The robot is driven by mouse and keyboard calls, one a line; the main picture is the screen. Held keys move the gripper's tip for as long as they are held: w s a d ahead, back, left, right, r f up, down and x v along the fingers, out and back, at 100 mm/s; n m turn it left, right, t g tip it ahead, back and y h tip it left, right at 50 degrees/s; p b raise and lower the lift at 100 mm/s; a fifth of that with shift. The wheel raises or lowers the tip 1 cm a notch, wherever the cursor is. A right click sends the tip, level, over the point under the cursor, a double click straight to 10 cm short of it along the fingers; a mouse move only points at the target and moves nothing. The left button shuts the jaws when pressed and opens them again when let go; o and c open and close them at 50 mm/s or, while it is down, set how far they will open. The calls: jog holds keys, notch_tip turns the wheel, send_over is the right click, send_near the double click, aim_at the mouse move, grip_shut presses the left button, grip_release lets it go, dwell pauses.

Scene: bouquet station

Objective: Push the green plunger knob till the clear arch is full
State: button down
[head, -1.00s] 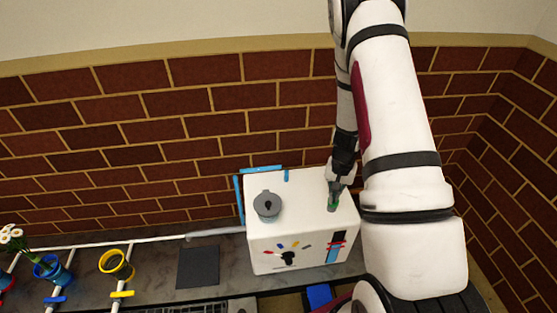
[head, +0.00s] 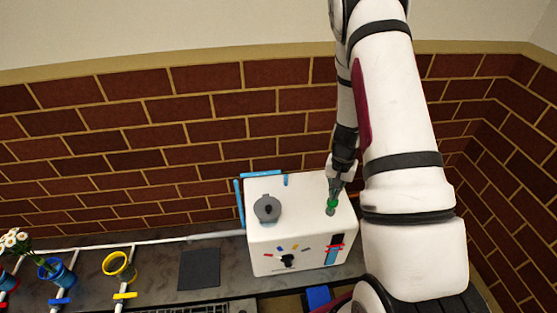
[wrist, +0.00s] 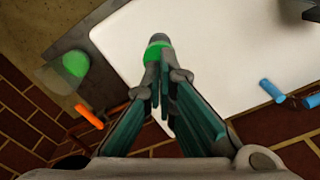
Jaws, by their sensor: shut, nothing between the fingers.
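The green plunger knob (head: 331,206) stands on the right part of the white box's top. It also shows in the wrist view (wrist: 157,50), just beyond my fingertips. My gripper (head: 334,188) points down at the knob with its fingers together and nothing held. In the wrist view the closed fingertips (wrist: 163,76) overlap the knob's near side; I cannot tell whether they touch it. The white box (head: 292,222) has a dark upright window (head: 335,246) with red marks on its front. I cannot make out the clear arch or its fill with certainty.
A grey lid (head: 267,208) sits on the box's top left. Blue pieces (head: 262,174) run along its back and left edges. A dark pad (head: 199,269), a yellow pot (head: 119,266) and a blue pot (head: 57,272) are to the left. The brick wall is close behind.

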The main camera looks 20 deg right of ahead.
jog(key=shift+r, duration=0.25)
dwell(0.3)
notch_tip(320, 180, up, 9)
jog(key=p, duration=0.6)
jog(key=shift+f, duration=0.1)
